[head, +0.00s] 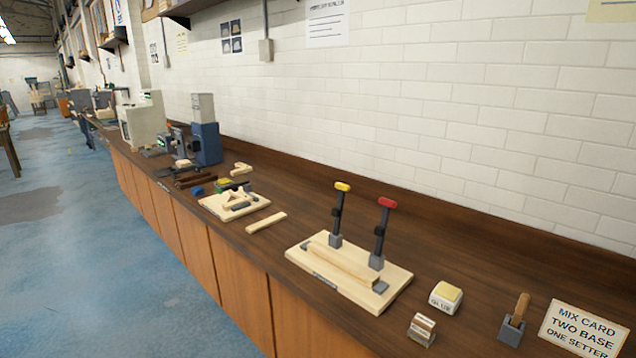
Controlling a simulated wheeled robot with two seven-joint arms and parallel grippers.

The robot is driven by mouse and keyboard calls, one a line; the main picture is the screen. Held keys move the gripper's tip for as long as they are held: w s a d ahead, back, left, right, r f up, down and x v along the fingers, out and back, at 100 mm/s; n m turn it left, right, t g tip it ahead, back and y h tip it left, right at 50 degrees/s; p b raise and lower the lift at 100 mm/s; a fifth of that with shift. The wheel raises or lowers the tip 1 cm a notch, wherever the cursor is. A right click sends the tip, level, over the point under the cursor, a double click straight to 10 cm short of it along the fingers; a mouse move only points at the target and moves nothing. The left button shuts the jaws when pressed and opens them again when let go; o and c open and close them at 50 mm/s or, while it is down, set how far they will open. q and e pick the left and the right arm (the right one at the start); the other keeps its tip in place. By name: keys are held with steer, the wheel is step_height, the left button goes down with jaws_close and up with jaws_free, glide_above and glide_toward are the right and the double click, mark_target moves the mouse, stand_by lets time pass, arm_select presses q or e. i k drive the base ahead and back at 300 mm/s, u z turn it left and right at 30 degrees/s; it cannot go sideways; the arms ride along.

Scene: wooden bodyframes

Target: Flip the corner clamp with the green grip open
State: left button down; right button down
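No corner clamp with a clearly green grip can be made out. Two upright clamp levers stand on a pale wooden board (365,296), one with a yellow grip (342,187) and one with a red grip (387,203). A wooden bar (342,263) lies on that board beside their bases. Further left, a smaller board (262,205) carries small wood pieces and dark parts. A small yellow-green item (225,183) shows behind it, too small to identify. Neither of my grippers is in view.
A long dark brown workbench (480,262) runs along the white brick wall. A loose wood strip (266,222) lies between the boards. At right are a glue block (445,297), a small box (421,330), a wooden-handled tool (515,318) and a card (583,329). Blue floor lies left.

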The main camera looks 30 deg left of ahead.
mark_target(235, 187)
steer(key=u, duration=1.5)
